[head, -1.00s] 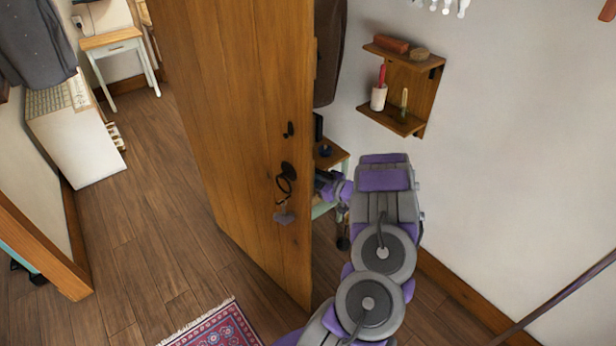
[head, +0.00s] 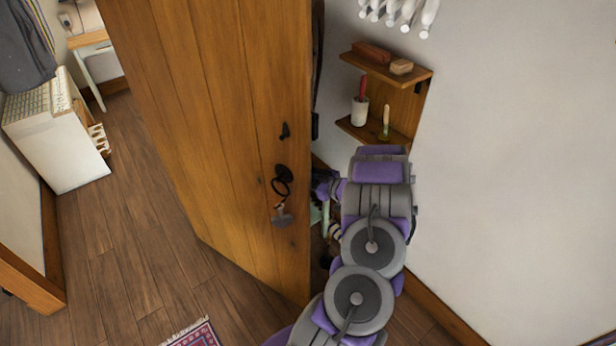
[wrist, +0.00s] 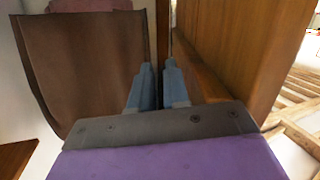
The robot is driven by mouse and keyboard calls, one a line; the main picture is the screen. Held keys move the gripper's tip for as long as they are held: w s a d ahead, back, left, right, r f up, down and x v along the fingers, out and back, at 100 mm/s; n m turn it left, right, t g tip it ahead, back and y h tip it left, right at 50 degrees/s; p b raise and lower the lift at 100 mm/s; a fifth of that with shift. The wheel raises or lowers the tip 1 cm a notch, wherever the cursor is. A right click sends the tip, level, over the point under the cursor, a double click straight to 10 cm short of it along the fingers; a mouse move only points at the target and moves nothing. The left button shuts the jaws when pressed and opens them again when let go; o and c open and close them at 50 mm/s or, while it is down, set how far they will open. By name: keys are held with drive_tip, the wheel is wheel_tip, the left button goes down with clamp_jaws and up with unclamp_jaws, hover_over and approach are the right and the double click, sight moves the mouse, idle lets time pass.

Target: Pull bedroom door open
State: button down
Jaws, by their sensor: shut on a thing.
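The bedroom door (head: 215,110) is brown planked wood and stands open at an angle. Its near face carries a dark ring handle (head: 282,181), a small dark fitting above it and a grey piece hanging below it. My arm reaches to the right of the door's free edge, and my gripper's fingertips are hidden behind that edge in the head view. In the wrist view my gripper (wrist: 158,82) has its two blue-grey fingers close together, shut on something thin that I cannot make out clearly. The door's wood (wrist: 235,45) is just right of the fingers.
A wall shelf (head: 385,75) with small items is right of the door, beside my arm. A white cabinet (head: 65,145) stands at left, a patterned rug (head: 195,335) lies at the bottom.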

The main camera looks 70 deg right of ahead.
drive_tip(key=shift+d+r, duration=0.3)
drive_tip(key=shift+d, duration=0.1)
drive_tip(key=c, duration=1.5)
unclamp_jaws()
drive_tip(key=shift+w+a, duration=0.1)
drive_tip(key=shift+a, duration=0.05)
drive_tip(key=shift+o, duration=0.2)
drive_tip(key=shift+a, duration=0.15)
drive_tip(key=p+v, duration=0.1)
drive_tip(key=v, duration=1.6)
drive_tip(key=shift+s+f, duration=0.2)
drive_tip(key=shift+s, duration=0.05)
